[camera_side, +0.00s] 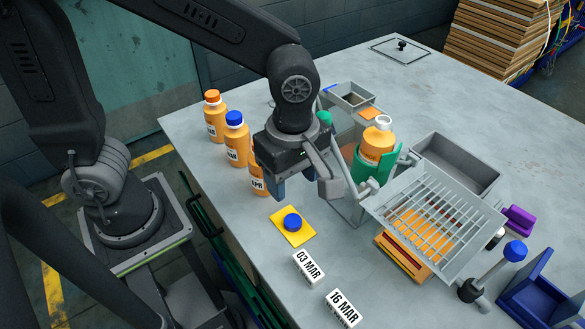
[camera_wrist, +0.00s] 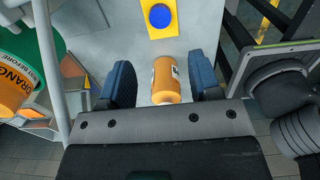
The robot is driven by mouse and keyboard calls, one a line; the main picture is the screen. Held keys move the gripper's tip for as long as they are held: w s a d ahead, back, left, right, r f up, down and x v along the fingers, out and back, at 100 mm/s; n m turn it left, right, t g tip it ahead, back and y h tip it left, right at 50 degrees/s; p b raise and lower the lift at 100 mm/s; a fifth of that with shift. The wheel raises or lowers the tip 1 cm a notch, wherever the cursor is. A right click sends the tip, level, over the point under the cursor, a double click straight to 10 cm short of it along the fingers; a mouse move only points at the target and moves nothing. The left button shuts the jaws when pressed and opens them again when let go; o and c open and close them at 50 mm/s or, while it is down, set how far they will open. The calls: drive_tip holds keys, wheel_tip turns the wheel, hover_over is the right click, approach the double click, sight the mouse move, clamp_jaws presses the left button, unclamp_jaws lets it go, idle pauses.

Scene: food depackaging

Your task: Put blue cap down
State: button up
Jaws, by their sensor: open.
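The blue cap (camera_side: 292,221) rests on a yellow square pad (camera_side: 304,237) on the table. In the wrist view the blue cap (camera_wrist: 160,16) lies on the yellow pad (camera_wrist: 176,32) at the top, beyond the fingertips. My gripper (camera_side: 298,187) is above the table, behind the pad, apart from the cap. Its blue-padded fingers are spread, and in the wrist view an orange bottle (camera_wrist: 164,82) shows in the gap between them (camera_wrist: 162,72). I cannot tell whether they touch it.
Orange bottles with an orange cap (camera_side: 214,118) and a blue cap (camera_side: 236,145) stand at left; one marked APR (camera_side: 257,182) is partly hidden by my gripper. A white-capped bottle (camera_side: 377,144) stands in a green holder. A slotted grey tray (camera_side: 481,213) and date blocks (camera_side: 308,269) limit the right and front.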

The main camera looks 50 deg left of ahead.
drive_tip(key=s+a+r+m+t, duration=0.2)
drive_tip(key=a+r+m, duration=0.2)
drive_tip(key=a+m, duration=0.3)
drive_tip(key=s+a+r+m+t, duration=0.2)
drive_tip(key=a+m, duration=0.5)
drive_tip(key=m, duration=0.4)
wheel_tip(320, 180, up, 2)
drive_tip(key=shift+s+r+t, duration=0.1)
drive_tip(key=shift+s+t, duration=0.25)
drive_tip(key=shift+t, duration=0.45)
